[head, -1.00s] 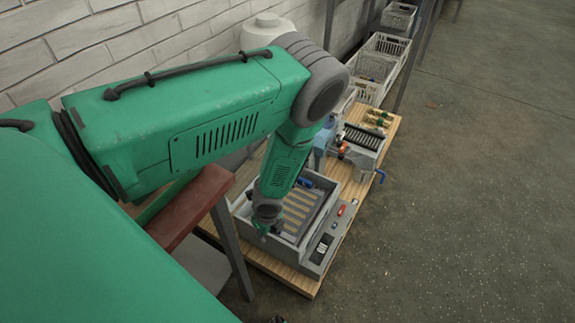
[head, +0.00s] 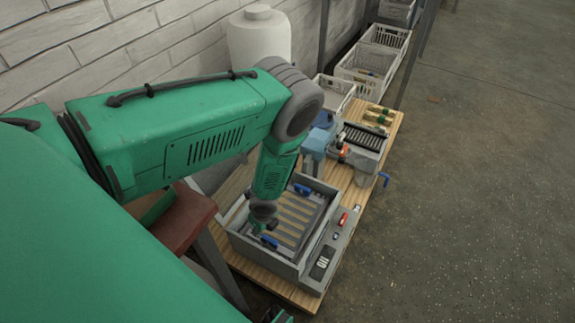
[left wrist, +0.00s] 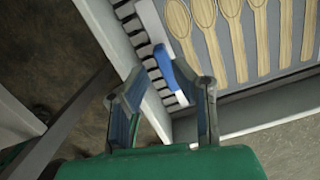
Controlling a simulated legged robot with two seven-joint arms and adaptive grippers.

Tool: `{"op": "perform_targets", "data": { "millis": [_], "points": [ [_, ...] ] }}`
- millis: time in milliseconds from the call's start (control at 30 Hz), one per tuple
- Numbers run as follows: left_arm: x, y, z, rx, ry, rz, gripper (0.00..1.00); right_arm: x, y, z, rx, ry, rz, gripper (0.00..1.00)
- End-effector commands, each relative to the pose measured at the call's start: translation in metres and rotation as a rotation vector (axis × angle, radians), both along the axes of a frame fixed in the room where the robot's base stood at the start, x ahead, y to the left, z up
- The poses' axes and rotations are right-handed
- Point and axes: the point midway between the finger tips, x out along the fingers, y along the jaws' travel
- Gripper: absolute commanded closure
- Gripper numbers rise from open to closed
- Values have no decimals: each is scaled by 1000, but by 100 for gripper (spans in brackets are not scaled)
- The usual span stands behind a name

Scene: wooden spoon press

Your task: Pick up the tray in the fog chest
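The fog chest (head: 292,270) is an open grey box on a wooden board. The tray (head: 322,212) lies inside it, holding several wooden spoons in a row, with a blue handle at the far end (head: 302,189) and another at the near end (head: 269,241). My left gripper (head: 264,224) points down above the near end of the tray. In the left wrist view the left gripper (left wrist: 163,95) is open, its fingers apart. The near blue handle (left wrist: 182,75) shows just beyond the right finger, which partly covers it.
A control strip with a red switch (head: 343,219) runs along the chest's right side. Behind stands a grey press-like device with a blue crank (head: 384,179). A white tank (head: 259,40) and white crates (head: 368,68) stand by the wall. The floor at right is clear.

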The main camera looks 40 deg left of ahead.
Motion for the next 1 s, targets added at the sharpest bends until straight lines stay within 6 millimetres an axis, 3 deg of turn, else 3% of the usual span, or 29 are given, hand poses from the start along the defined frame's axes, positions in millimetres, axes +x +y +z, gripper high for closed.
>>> {"op": "perform_targets", "data": {
  "millis": [400,633,667,700,733,1000],
  "points": [
    [1,5,-49,4,2,0,77,0,1,-29,1,0,1,100],
    [2,6,-50,2,0,-1,77,0,0,-28,0,-1,1,100],
    [2,6,-50,2,0,-1,81,0,0,-28,0,-1,1,100],
    [2,6,-51,2,0,-1,95,0,0,-28,0,-1,1,100],
    [2,6,-51,1,0,-1,100,0,0,-28,0,-1,1,100],
    [2,6,-51,2,1,-1,100,0,1,-28,1,-1,1,100]
  ]
}}
